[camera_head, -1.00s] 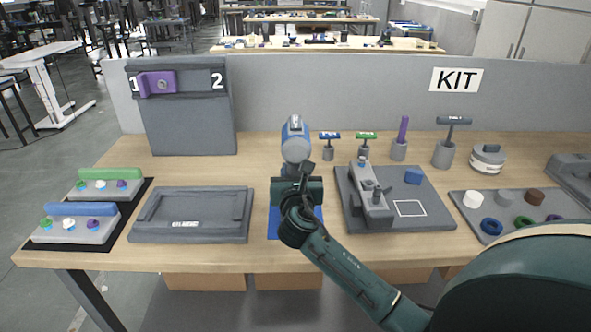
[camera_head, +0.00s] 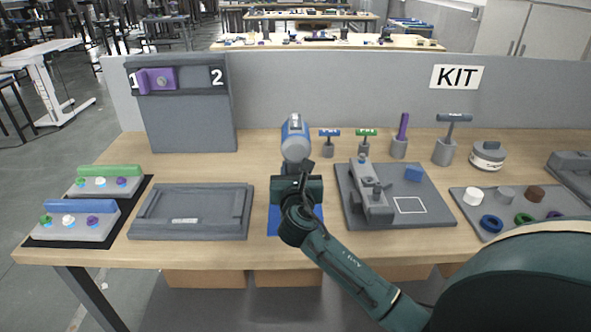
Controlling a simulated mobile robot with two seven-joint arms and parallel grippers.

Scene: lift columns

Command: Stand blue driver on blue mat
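The blue driver (camera_head: 295,138) stands upright at the middle of the table, with its blue and grey body on top. The blue mat (camera_head: 274,222) lies flat on the table below and in front of it. The driver's lower part is hidden behind my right gripper, so I cannot see whether its base touches the mat. My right gripper (camera_head: 298,168) is at the driver's handle, just under the body. Its fingers are small and partly hidden, so I cannot tell whether they grip the handle. My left gripper is not in view.
A grey tray (camera_head: 240,215) lies left of the mat. A grey fixture board (camera_head: 437,216) lies close on its right. Small tools in holders, including a blue-handled one (camera_head: 330,133), stand behind the board. A grey divider (camera_head: 330,95) closes the table's back.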

